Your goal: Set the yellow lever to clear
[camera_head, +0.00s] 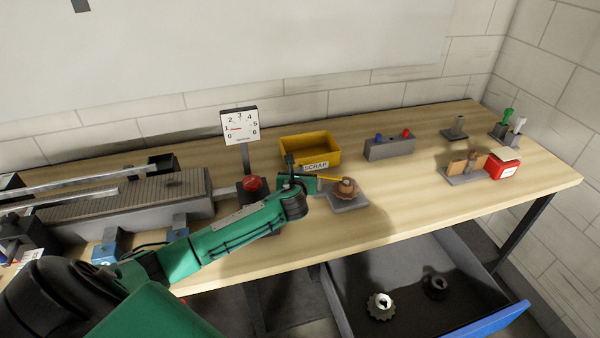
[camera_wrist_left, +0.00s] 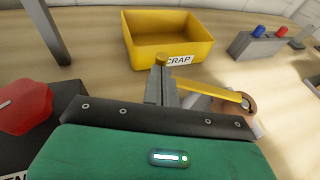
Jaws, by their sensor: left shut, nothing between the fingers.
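The yellow lever (camera_head: 329,178) reaches left from a brown round hub (camera_head: 347,187) on a grey base plate (camera_head: 350,204). In the left wrist view the lever (camera_wrist_left: 216,92) slopes from its hub towards my fingers. My left gripper (camera_head: 290,166) is beside the lever's outer end, and my green arm hides part of that area. In the wrist view its grey fingers (camera_wrist_left: 162,84) are shut and hold nothing. I cannot tell whether they touch the lever. No readable "clear" mark shows. My right gripper is out of view.
A yellow scrap bin (camera_head: 310,148) stands behind the lever. A dial gauge (camera_head: 240,126) and red button (camera_head: 252,183) are to its left. A grey button box (camera_head: 390,148) stands right of the bin. The front right tabletop is clear above an open drawer (camera_head: 470,320).

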